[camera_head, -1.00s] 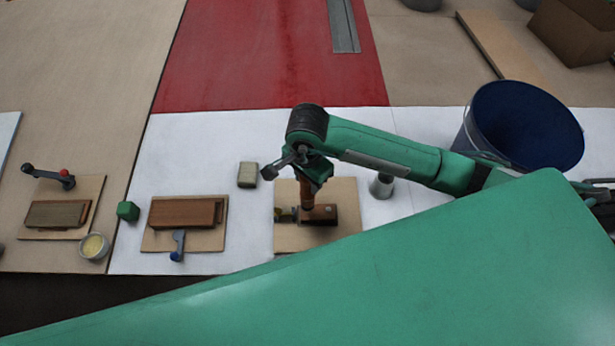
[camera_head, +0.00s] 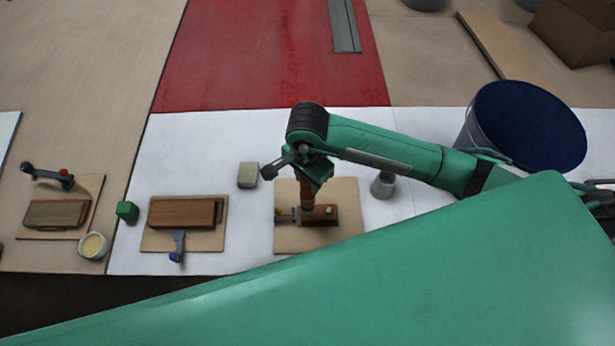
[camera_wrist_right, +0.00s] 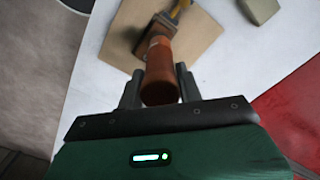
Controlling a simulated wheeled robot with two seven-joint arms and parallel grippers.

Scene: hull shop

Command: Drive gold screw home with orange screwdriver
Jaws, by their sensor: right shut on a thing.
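My right gripper (camera_head: 312,180) is shut on the orange screwdriver (camera_head: 307,194), which stands about upright over a dark wooden block (camera_head: 322,217). In the right wrist view the screwdriver's orange-brown handle (camera_wrist_right: 161,78) sits between the two fingers of the gripper (camera_wrist_right: 160,92). The block lies on a square tan board (camera_head: 345,236). The screwdriver's tip is hidden, and I cannot make out the gold screw or whether the tip touches it. A small pale spot shows on the block's top, right of the screwdriver. My left gripper is not in view.
A yellowish clamp-like part (camera_head: 284,215) sits at the block's left side. A beige block (camera_head: 248,175), a grey cup (camera_head: 382,185) and a dark blue bucket (camera_head: 527,125) stand around the board. Two other boards with wooden blocks lie left, beside a green cube (camera_head: 127,211).

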